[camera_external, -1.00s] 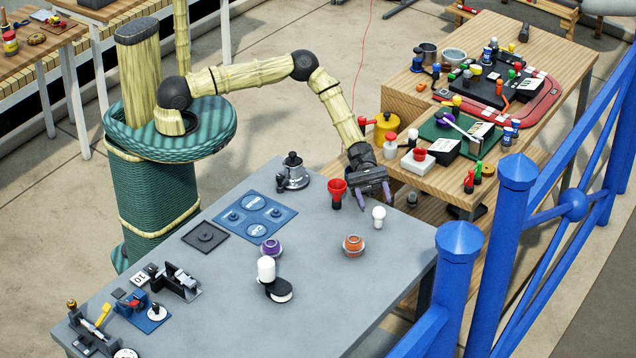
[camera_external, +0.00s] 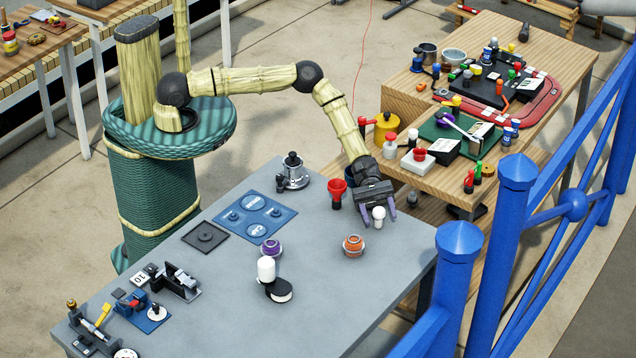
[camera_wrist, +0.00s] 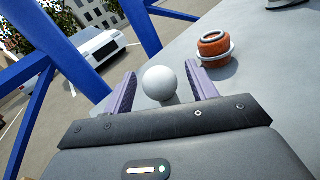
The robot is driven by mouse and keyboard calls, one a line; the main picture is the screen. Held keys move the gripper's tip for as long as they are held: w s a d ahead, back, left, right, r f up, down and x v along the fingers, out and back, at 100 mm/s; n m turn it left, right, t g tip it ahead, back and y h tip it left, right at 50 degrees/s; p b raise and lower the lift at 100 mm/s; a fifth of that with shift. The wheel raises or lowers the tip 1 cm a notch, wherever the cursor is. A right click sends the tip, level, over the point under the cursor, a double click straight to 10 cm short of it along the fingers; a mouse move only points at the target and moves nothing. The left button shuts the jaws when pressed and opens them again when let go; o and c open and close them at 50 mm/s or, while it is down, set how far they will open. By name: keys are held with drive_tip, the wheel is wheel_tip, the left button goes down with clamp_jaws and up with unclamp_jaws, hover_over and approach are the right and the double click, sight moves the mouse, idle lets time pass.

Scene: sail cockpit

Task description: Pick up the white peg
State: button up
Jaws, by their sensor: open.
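The white peg (camera_external: 379,213) has a round ball head and stands upright on the grey table (camera_external: 335,290), near its far right edge. It also shows in the wrist view (camera_wrist: 160,82), where its head hides most of its stem. My gripper (camera_external: 379,219) is open, with one purple finger on each side of the peg. In the wrist view the peg's head sits between the two fingers (camera_wrist: 161,70), with a visible gap to each. Whether either finger touches the stem cannot be seen.
A red cup-shaped piece (camera_external: 337,190) stands close left of my gripper. An orange ringed piece (camera_external: 353,246) stands nearer the camera, and a purple one (camera_external: 270,249) further left. Blue railings (camera_external: 457,270) rise beyond the right edge.

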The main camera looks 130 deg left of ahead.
sight(379, 207)
idle(0.4)
drive_tip(key=c, duration=1)
wheel_tip(379, 207, up, 10)
drive_tip(key=shift+b, duration=0.75)
